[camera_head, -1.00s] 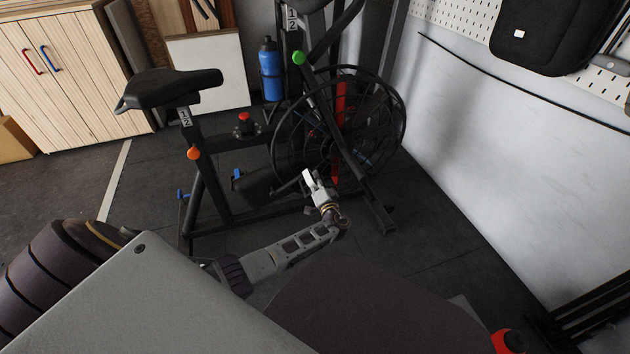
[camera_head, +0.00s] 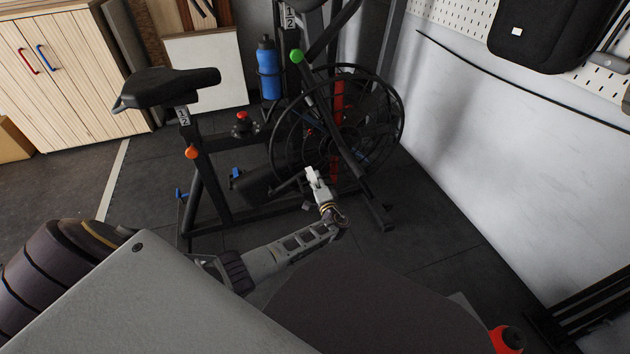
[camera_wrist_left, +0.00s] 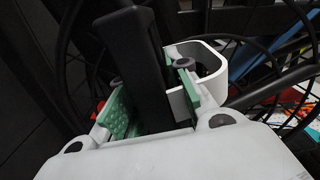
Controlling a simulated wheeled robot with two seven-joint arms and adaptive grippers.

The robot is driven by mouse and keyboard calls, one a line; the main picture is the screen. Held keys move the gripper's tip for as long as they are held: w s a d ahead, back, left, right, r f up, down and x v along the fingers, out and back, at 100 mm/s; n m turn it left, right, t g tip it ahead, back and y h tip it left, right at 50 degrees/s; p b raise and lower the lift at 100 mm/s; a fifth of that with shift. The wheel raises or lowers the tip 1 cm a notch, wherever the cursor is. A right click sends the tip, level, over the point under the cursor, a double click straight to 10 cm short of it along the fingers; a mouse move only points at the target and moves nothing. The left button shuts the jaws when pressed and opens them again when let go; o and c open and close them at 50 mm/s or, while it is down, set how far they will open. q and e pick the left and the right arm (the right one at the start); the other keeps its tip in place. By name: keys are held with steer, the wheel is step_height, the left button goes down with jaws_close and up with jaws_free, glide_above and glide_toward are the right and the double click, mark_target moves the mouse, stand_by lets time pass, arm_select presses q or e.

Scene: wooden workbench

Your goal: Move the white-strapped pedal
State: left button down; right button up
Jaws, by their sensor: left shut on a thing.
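The pedal (camera_wrist_left: 140,60) is a dark block in the left wrist view, with a white strap (camera_wrist_left: 213,50) looping beside it. My left gripper (camera_wrist_left: 154,98) has its green-padded fingers on either side of the pedal and is shut on it. In the head view my left gripper (camera_head: 315,180) is at the low front side of the exercise bike (camera_head: 205,170), by the flywheel. The pedal is small there and mostly hidden by the gripper. My right gripper is not in view.
The black caged flywheel (camera_head: 385,125) stands just behind the gripper. The bike's saddle (camera_head: 165,87) and a blue bottle (camera_head: 269,70) are farther back. A white wall (camera_head: 510,170) is on the right. Dark floor (camera_head: 420,220) lies clear between bike and wall.

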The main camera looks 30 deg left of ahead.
arm_select(q)
steer(key=c, duration=1.3)
jaws_free()
steer(key=shift+v, duration=6.05)
steer(key=shift+a, duration=0.1)
